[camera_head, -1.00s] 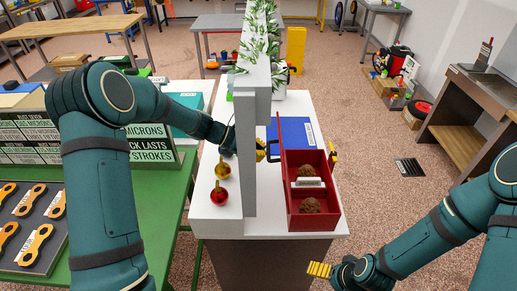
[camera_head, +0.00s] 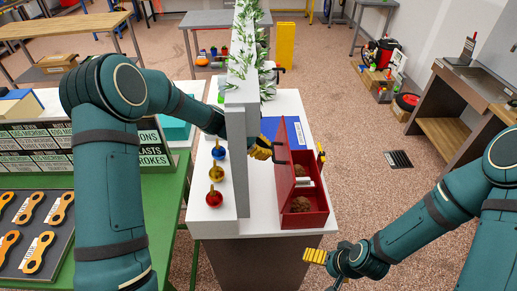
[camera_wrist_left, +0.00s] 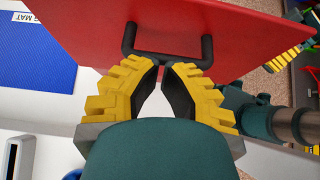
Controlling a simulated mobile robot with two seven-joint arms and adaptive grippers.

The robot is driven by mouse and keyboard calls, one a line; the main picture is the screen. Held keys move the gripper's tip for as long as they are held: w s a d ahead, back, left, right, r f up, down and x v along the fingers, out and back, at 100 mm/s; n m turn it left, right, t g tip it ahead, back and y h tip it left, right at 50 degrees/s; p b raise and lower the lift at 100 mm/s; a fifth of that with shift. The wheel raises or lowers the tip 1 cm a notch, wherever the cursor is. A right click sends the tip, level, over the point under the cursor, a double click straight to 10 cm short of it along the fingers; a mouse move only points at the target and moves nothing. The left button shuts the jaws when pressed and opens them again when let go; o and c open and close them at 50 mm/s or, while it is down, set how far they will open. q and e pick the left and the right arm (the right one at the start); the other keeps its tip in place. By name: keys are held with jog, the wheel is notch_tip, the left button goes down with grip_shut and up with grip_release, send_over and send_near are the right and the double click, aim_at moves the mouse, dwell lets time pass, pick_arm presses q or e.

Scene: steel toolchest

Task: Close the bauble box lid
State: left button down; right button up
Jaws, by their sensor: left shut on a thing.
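The red bauble box (camera_head: 318,212) stands on the white table. Its red lid (camera_head: 284,168) is hinged on the left side and stands partly open, leaning over the box; brown baubles (camera_head: 300,204) show inside. In the left wrist view the lid (camera_wrist_left: 235,25) fills the top, with a black handle (camera_wrist_left: 130,38) on its outer face. My left gripper (camera_head: 264,150) is at the lid's left side, with its yellow fingers (camera_wrist_left: 164,66) shut on the handle. My right gripper (camera_head: 316,256) is low at the right, apart from the box; its finger gap is not clear.
A grey upright panel (camera_head: 236,165) stands left of the lid, close to my left forearm. Blue, gold and red baubles (camera_head: 214,198) stand left of the panel. A blue mat (camera_head: 270,126) lies behind the box.

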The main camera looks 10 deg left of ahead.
pick_arm(q)
jog(key=shift+w+d+r, duration=0.1)
jog(key=shift+w+d, duration=0.05)
jog(key=shift+d, duration=0.25)
jog(key=shift+w+d+r, duration=0.1)
jog(key=shift+d, duration=0.3)
